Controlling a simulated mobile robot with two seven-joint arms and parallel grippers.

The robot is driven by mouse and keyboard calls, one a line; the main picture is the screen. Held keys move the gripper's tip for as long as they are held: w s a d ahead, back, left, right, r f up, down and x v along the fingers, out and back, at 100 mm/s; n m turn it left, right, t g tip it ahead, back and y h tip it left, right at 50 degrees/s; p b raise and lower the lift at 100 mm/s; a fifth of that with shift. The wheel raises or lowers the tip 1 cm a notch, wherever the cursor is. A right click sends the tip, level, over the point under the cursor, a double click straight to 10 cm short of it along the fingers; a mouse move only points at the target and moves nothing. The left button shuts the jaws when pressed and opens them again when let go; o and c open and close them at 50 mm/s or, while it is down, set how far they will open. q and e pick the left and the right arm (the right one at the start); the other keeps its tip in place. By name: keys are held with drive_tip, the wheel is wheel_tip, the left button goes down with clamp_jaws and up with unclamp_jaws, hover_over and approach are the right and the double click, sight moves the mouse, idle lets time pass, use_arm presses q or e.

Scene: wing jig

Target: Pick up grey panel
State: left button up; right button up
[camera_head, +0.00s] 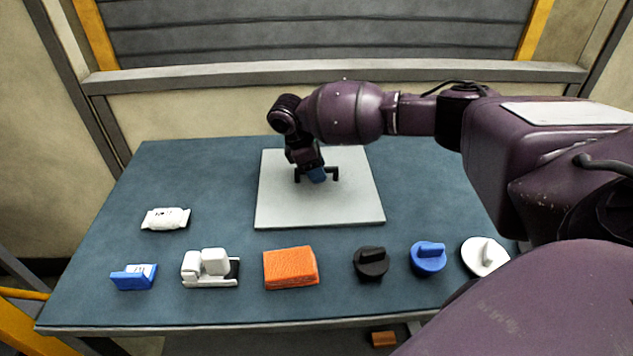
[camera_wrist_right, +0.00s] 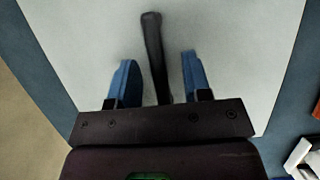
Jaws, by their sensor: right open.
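The grey panel (camera_head: 350,208) lies flat on the blue-topped table, with a black handle (camera_head: 333,176) near its middle. The panel fills most of the right wrist view (camera_wrist_right: 230,60). My right gripper (camera_head: 317,175) is over the middle of the panel at the handle. In the right wrist view my right gripper (camera_wrist_right: 159,62) is open, with one blue finger on each side of the handle (camera_wrist_right: 153,50) and gaps between. I cannot tell how far the fingertips are above the panel. My left gripper is not in view.
On the table (camera_head: 110,240), a white packet (camera_head: 166,218), blue holder (camera_head: 134,277), white device (camera_head: 208,267), orange block (camera_head: 290,267), and black (camera_head: 371,263), blue (camera_head: 428,259) and white knobs (camera_head: 485,257) stand left of and in front of the panel. The table behind is clear.

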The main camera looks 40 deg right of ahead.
drive_tip(key=shift+f, duration=0.25)
idle(0.5)
clamp_jaws()
